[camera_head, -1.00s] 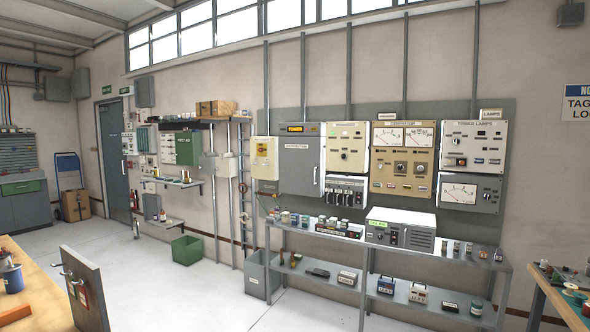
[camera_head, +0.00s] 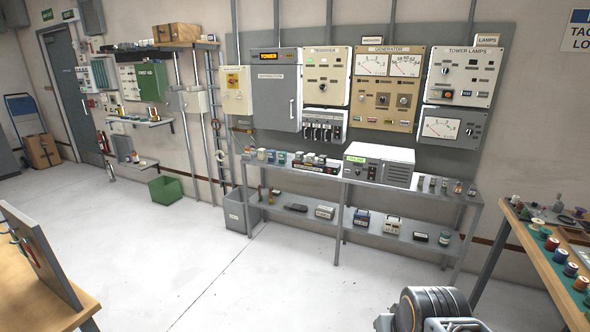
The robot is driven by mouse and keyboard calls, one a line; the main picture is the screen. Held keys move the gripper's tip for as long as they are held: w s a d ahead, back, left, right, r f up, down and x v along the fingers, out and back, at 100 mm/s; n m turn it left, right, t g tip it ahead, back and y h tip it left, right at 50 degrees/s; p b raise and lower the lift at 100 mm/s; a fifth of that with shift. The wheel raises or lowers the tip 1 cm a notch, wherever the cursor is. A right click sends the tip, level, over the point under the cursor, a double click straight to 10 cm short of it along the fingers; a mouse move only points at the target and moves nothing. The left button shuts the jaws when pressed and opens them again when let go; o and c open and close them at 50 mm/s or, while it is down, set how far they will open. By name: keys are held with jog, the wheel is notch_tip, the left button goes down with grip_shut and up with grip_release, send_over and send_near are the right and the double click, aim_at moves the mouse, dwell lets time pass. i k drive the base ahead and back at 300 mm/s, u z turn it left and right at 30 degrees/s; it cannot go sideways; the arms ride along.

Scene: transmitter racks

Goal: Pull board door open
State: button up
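The grey distribution board (camera_head: 276,92) hangs on the wall panel, left of centre, under an orange-lit "TOWER" sign (camera_head: 268,56). Its flat door looks shut, flush with the box. An upright bar handle (camera_head: 292,109) sits near the right edge of the door. Part of my arm shows at the bottom right, well in front of the wall and away from the board. My gripper's fingers are not in view.
A metal shelf bench (camera_head: 335,182) with several small devices stands below the board. Two wooden tables fill the lower left (camera_head: 62,268) and right (camera_head: 540,262) edges. A green bin (camera_head: 166,190) stands by the wall. The middle floor (camera_head: 210,270) is clear.

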aim_at(275, 87)
jog(key=u, duration=0.7)
jog(key=i, duration=1.5)
jog(key=u, duration=0.4)
jog(key=i, duration=2.25)
jog(key=z, duration=0.5)
